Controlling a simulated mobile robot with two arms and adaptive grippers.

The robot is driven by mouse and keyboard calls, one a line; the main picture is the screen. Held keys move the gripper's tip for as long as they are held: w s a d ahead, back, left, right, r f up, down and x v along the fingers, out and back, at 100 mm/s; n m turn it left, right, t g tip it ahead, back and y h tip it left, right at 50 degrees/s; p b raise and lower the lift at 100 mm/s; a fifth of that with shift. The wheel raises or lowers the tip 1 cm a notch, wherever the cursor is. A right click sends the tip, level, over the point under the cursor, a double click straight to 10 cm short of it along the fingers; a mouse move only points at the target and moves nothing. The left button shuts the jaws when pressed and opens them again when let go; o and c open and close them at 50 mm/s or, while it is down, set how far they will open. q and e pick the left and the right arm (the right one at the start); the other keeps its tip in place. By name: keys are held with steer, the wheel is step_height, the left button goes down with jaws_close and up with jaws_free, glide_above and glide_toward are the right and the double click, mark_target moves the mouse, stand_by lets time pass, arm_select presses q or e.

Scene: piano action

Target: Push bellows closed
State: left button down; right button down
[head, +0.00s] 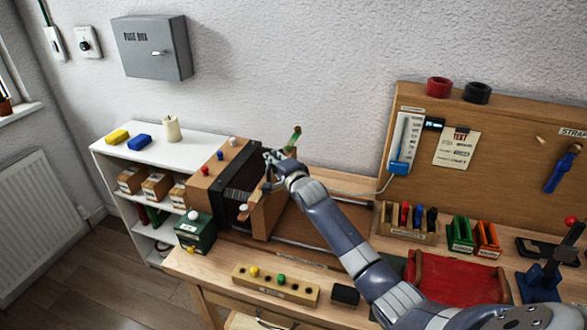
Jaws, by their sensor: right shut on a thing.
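The bellows (238,190) stands on the left part of the workbench, its dark pleats spread between a wooden box on the left and a wooden end board (267,208) on the right. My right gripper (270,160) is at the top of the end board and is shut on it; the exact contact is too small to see. My right forearm hides part of the bench behind it. My left gripper is not in view.
A wooden block with coloured knobs (275,284) and a small black block (345,294) lie near the bench front. A green box (195,232) stands left of the bellows.

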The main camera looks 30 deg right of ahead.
steer(key=shift+w+a+b, duration=0.3)
steer(key=shift+w+a, duration=0.6)
steer(key=shift+w, duration=0.1)
steer(key=shift+r, duration=0.2)
steer(key=c, duration=1.8)
jaws_free()
steer(key=shift+c, duration=0.2)
steer(key=shift+o, duration=1)
steer(key=shift+w+a, duration=0.1)
steer(key=shift+w, duration=0.05)
steer(key=shift+w+f, duration=0.1)
steer(key=shift+f, duration=0.1)
steer(key=shift+s, duration=0.65)
steer(key=s+a+r, duration=0.1)
steer(key=s, duration=0.9)
steer(key=shift+s+r, duration=0.3)
steer(key=shift+r, duration=0.1)
